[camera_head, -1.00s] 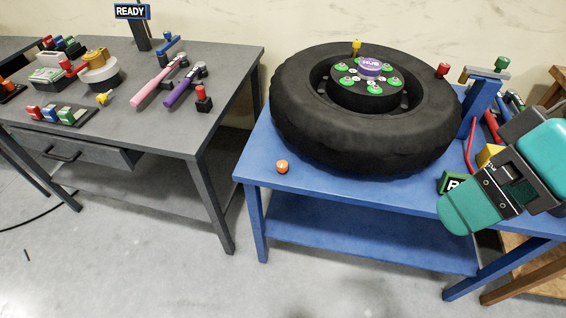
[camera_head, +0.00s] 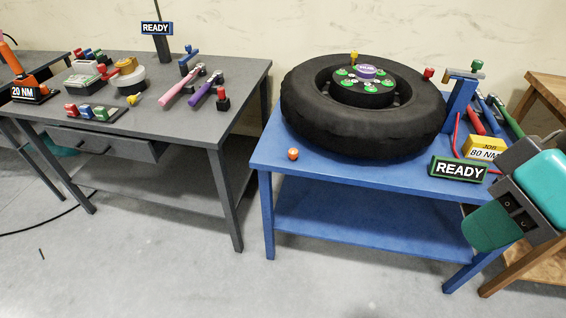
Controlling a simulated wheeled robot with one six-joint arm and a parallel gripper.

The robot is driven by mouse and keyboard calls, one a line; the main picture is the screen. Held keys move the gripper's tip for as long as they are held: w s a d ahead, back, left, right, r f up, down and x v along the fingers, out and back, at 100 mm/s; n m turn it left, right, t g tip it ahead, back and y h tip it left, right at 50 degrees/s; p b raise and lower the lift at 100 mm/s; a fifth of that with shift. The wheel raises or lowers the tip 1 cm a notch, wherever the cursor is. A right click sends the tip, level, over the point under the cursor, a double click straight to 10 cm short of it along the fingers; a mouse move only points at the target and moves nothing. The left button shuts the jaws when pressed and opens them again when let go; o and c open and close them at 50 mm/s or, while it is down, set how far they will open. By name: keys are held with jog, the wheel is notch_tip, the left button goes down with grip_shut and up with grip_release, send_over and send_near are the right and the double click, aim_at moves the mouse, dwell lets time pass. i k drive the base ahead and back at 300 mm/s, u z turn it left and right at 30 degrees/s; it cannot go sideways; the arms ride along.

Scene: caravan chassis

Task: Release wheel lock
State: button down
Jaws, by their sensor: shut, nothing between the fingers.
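A black tyre (camera_head: 312,118) lies flat on a blue table, with a purple-topped hub (camera_head: 367,71) and several green-ringed nuts at its centre. A blue post (camera_head: 460,98) stands right of the tyre, with a tan crossbar and a green knob (camera_head: 477,65) on top. A red knob (camera_head: 428,74) and a yellow knob (camera_head: 354,57) show at the tyre's edge. I cannot tell which part is the wheel lock. My teal gripper (camera_head: 489,226) is shut and empty at the table's right front edge, below and apart from the post.
A green-framed READY sign (camera_head: 458,169) and a yellow 80 NM job card (camera_head: 485,148) stand near my gripper. An orange knob (camera_head: 293,154) sits at the blue table's (camera_head: 350,178) front left. A grey bench (camera_head: 200,125) with tools is left; floor between is clear.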

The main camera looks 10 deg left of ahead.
aim_at(292, 153)
jog(key=k, duration=0.8)
jog(key=u, duration=0.4)
jog(key=i, duration=0.45)
jog(key=u, duration=1.45)
jog(key=i, duration=1.35)
jog(key=z, duration=0.6)
jog(key=i, duration=0.9)
jog(key=z, duration=0.8)
